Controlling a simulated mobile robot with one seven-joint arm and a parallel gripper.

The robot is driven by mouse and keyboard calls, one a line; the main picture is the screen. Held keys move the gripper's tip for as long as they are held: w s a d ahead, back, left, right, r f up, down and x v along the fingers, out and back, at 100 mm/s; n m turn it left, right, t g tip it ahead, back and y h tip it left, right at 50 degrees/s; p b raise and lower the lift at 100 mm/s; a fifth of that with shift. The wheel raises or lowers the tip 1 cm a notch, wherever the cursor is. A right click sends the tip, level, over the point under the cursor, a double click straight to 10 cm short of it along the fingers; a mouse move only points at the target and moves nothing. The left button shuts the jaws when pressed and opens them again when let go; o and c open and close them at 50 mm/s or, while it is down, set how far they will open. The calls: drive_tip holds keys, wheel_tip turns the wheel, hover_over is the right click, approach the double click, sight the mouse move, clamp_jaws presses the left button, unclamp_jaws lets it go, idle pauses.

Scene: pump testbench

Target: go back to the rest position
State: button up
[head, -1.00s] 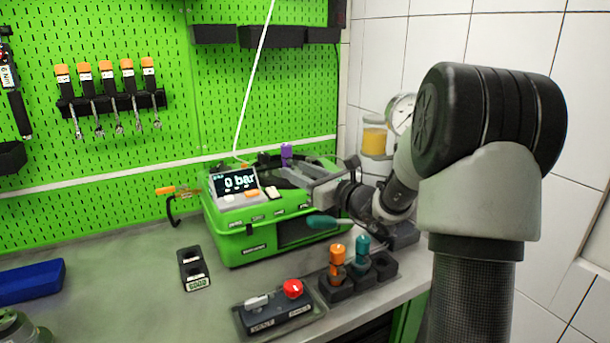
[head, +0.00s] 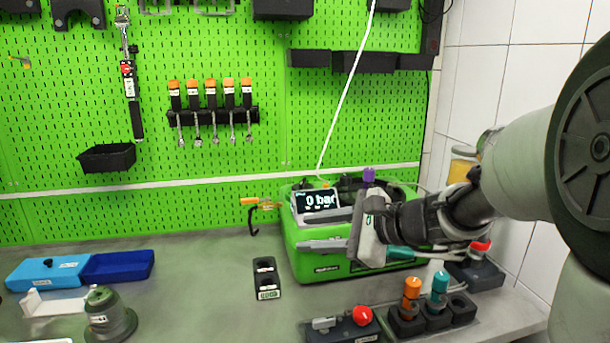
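My gripper (head: 303,231) is in front of the green test unit (head: 330,262) in the middle right of the head view. Its two grey fingers point left, one above the other, with a gap between them. Nothing shows between the fingers. The unit's display (head: 318,200) reads "0 bar", its right edge cut by the gripper or its surroundings. My arm comes in from the right edge and hides part of the unit's right side. A teal-handled part (head: 408,253) shows just behind and below the gripper.
An orange and a teal connector (head: 439,285) stand in a black holder at the front right. A box with a red button (head: 362,316) is beside it. A black double holder (head: 266,278) and blue trays (head: 117,267) are further left. The bench between them is clear.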

drive_tip(key=s+a+f+n+g+h, duration=0.1)
drive_tip(key=s+n+g+h, duration=0.15)
drive_tip(key=s+n, duration=0.45)
drive_tip(key=s+f+n+g+h, duration=0.1)
drive_tip(key=s+f+n+h, duration=0.2)
drive_tip(key=s, duration=0.5)
drive_tip(key=s+d+n+t+h, duration=0.2)
drive_tip(key=s+d+n+h, duration=0.5)
drive_tip(key=d, duration=0.4)
wheel_tip(320, 180, up, 14)
drive_tip(key=y+p, duration=0.1)
drive_tip(key=p, duration=1.2)
drive_tip(key=shift+s+r+n, duration=0.2)
drive_tip(key=shift+s+n, duration=0.1)
drive_tip(key=shift+d+g+y, duration=0.1)
drive_tip(key=shift+g+y, duration=0.15)
